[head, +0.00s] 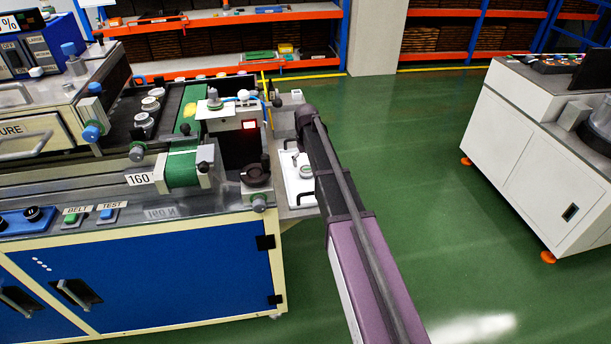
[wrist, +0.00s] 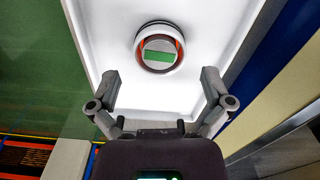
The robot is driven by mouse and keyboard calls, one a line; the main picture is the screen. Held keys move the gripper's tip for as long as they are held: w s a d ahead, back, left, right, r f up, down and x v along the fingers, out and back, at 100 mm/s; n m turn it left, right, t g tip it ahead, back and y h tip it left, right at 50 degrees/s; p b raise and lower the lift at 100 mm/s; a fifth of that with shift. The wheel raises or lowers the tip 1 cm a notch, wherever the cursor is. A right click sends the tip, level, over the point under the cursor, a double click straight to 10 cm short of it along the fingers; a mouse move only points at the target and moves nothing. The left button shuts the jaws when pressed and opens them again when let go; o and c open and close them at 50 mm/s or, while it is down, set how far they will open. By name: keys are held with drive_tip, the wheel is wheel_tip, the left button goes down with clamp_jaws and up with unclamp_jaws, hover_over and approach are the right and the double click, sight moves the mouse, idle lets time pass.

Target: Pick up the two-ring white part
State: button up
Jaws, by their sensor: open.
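A round part (wrist: 159,48) lies in a shallow white tray (wrist: 105,30) in the wrist view. It has a white outer rim, a dark ring with orange marks, and a grey middle with a green patch. My open gripper (wrist: 160,78) has its two fingertips apart on either side, short of the part and not touching it. In the head view the tray (head: 293,187) sits at the machine's right end, with a small round part (head: 305,171) in it. My arm hides the tray's right side and my gripper there.
The belt machine (head: 140,280) stands left of the tray, with a green belt (head: 183,168) and a dark round knob (head: 257,176) close by. Several round parts (head: 146,118) lie further left. A white cabinet (head: 530,130) stands at right. Green floor between is clear.

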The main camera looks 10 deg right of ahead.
sight(307, 169)
drive_tip(key=shift+f+b, duration=1.45)
drive_tip(key=shift+f, duration=0.35)
drive_tip(key=c, duration=1.2)
drive_tip(key=shift+r, duration=0.15)
wheel_tip(307, 169, up, 10)
drive_tip(key=p, duration=1)
